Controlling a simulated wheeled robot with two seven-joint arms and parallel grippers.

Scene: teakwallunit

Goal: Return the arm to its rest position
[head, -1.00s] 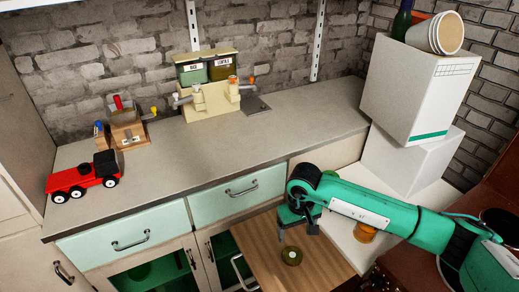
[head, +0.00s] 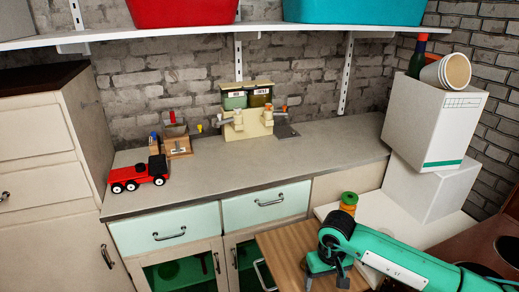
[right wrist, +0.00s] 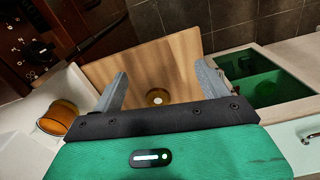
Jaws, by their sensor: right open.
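My right arm, green with a black wrist, comes in from the lower right in the head view. My right gripper (head: 328,284) points down over a wooden board (head: 283,252). In the right wrist view its two grey fingers (right wrist: 162,88) are spread with nothing between them. Beyond the fingers a small round dark lid-like piece with a pale centre (right wrist: 157,97) lies on the board (right wrist: 182,55). In the head view this piece is not visible. My left gripper is not in view.
An orange jar with a green top (head: 348,203) stands on the white surface (head: 400,222) behind my arm. White boxes (head: 432,125) are stacked at the right. A red toy truck (head: 138,174) and a beige dispenser (head: 247,122) stand on the grey counter (head: 240,170). A shelf (head: 200,40) crosses above.

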